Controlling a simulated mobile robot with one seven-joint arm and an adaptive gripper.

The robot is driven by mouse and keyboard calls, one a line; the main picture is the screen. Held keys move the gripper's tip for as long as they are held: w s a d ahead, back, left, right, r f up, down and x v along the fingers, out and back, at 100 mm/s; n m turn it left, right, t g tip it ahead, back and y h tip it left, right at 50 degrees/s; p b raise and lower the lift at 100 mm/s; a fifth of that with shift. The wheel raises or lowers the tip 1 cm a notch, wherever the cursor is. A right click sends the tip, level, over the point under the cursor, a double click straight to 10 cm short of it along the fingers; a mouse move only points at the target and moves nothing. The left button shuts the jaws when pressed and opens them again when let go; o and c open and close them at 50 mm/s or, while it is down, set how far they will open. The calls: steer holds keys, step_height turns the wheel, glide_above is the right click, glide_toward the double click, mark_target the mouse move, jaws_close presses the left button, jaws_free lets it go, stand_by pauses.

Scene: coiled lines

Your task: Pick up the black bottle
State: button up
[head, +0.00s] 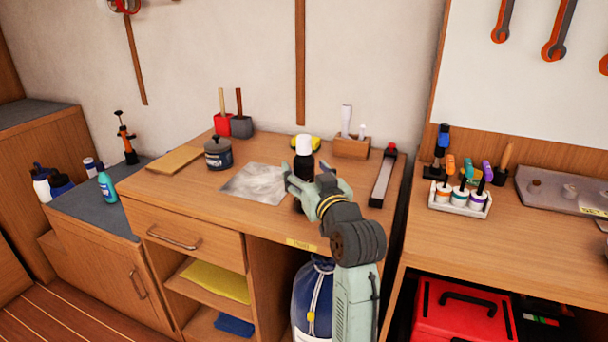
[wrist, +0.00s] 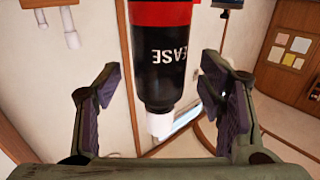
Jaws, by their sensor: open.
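The black bottle (head: 303,164) with a white cap stands upright on the wooden counter, behind my gripper in the head view. In the wrist view the bottle (wrist: 168,62) appears upside down, with a red band, white lettering ending in "EASE" and the white cap. My gripper (head: 309,176) is open at the bottle, its fingers showing to the left and right of it. In the wrist view the fingers of my gripper (wrist: 163,82) are apart on both sides of the bottle, with gaps visible. The bottle's lower part is partly hidden by my gripper in the head view.
A shiny metal sheet (head: 255,183) lies left of the bottle, with a dark lidded pot (head: 218,154) beyond it. A yellow item (head: 313,142) lies just behind the bottle. A wooden holder (head: 351,147) and a long dark-and-silver tool (head: 383,176) are to the right.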

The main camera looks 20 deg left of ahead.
steer(key=shift+x, duration=1)
steer(key=shift+c, duration=0.2)
steer(key=shift+r, duration=0.1)
steer(key=c, duration=1.4)
